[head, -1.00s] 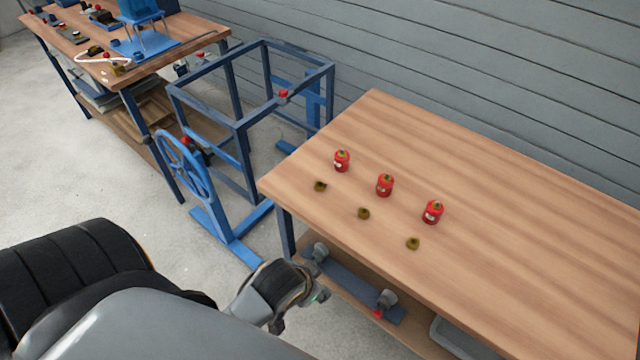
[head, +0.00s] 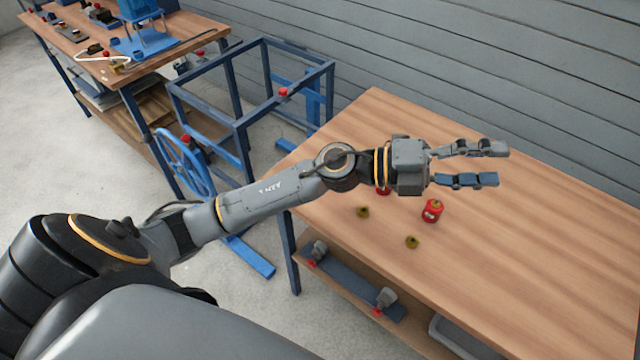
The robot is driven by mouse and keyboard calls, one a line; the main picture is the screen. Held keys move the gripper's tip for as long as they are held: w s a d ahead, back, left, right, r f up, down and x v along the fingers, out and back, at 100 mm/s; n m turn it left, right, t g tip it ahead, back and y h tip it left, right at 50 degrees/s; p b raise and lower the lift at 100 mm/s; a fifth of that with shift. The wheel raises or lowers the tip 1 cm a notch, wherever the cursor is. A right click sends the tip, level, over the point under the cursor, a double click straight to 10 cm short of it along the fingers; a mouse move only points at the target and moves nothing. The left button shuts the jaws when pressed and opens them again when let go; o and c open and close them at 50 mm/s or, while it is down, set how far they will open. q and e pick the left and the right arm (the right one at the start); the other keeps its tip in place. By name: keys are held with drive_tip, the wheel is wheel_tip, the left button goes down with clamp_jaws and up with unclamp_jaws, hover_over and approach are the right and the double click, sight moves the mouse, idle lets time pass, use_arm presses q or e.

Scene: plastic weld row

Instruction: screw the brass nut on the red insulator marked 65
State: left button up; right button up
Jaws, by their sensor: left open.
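My left gripper (head: 482,164) is open and empty, reaching over the wooden table with its fingers pointing right. A red insulator (head: 432,211) stands just below and left of the fingertips in the picture. Another red insulator (head: 384,191) is mostly covered by my left wrist. The third insulator is hidden behind my arm. Two brass nuts, one in the middle (head: 363,211) and one at the right (head: 412,242), lie on the table in front of the insulators. The left nut is hidden by my arm. The number on the insulators is too small to read. My right gripper is out of view.
The wooden table (head: 560,240) is clear at the right. A blue frame (head: 240,120) and a blue handwheel (head: 185,160) stand left of it. A second cluttered bench (head: 190,32) is at the back left. A lower shelf (head: 345,305) holds parts.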

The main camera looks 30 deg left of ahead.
use_arm(q)
drive_tip(key=a+f+m+g+y, duration=0.7)
drive_tip(key=f+y, duration=0.1)
drive_tip(key=f, duration=0.3)
drive_tip(key=w+a+n+g+y, duration=0.1)
drive_tip(key=a+y, duration=0.9)
drive_tip(key=a, duration=1.4)
drive_tip(key=shift+w+a+f+n+g, duration=0.2)
drive_tip(key=shift+a+f+n+g, duration=0.1)
drive_tip(key=shift+n, duration=0.1)
wheel_tip(320, 180, down, 9)
drive_tip(key=shift+d+r+p, duration=0.1)
drive_tip(key=shift+r+p, duration=0.05)
drive_tip(key=shift+p, duration=0.4)
